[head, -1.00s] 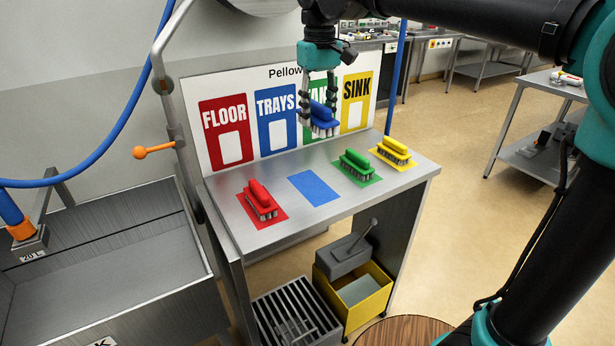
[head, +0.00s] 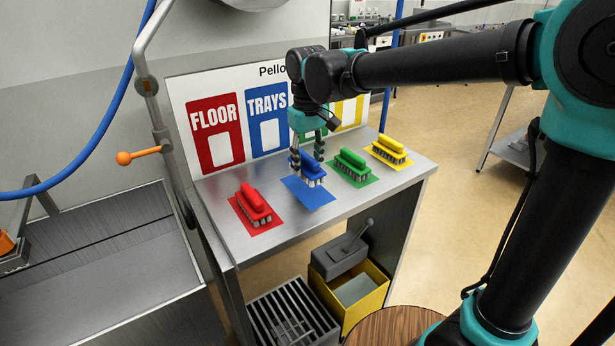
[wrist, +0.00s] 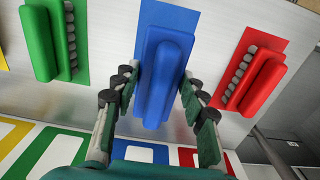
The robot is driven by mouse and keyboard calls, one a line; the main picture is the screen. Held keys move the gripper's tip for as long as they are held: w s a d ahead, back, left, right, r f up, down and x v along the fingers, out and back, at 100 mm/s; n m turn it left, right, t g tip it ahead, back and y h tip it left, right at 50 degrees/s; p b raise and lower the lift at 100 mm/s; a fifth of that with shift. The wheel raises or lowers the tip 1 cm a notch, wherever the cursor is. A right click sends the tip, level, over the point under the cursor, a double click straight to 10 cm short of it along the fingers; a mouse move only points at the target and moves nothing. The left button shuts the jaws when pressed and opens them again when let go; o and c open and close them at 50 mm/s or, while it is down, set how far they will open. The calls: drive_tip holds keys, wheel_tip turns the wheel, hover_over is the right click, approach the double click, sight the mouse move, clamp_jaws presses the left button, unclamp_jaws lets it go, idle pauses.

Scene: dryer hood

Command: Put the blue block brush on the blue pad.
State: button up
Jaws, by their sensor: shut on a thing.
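The blue block brush (head: 312,170) is upright, bristles down, over the blue pad (head: 311,196) on the steel table. It looks to be at or just above the pad; I cannot tell whether the bristles touch. My gripper (head: 308,160) points down from above and is shut on the brush. In the wrist view the fingers of my gripper (wrist: 158,105) flank the blue brush (wrist: 165,75), and the blue pad (wrist: 190,20) shows around its far end. The brush's lower side is partly hidden there.
On the table (head: 240,247), the red brush (head: 255,200) is left of the blue pad. The green brush (head: 351,164) and yellow brush (head: 390,149) are to the right, each on its own pad. A sign board (head: 181,112) stands behind. A yellow bin (head: 372,304) is below.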

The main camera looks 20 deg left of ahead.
sight(307, 156)
drive_tip(key=shift+f, duration=2.3)
drive_tip(key=shift+f, duration=0.15)
drive_tip(key=o, duration=1.2)
wheel_tip(307, 156, up, 12)
drive_tip(key=shift+r, duration=0.2)
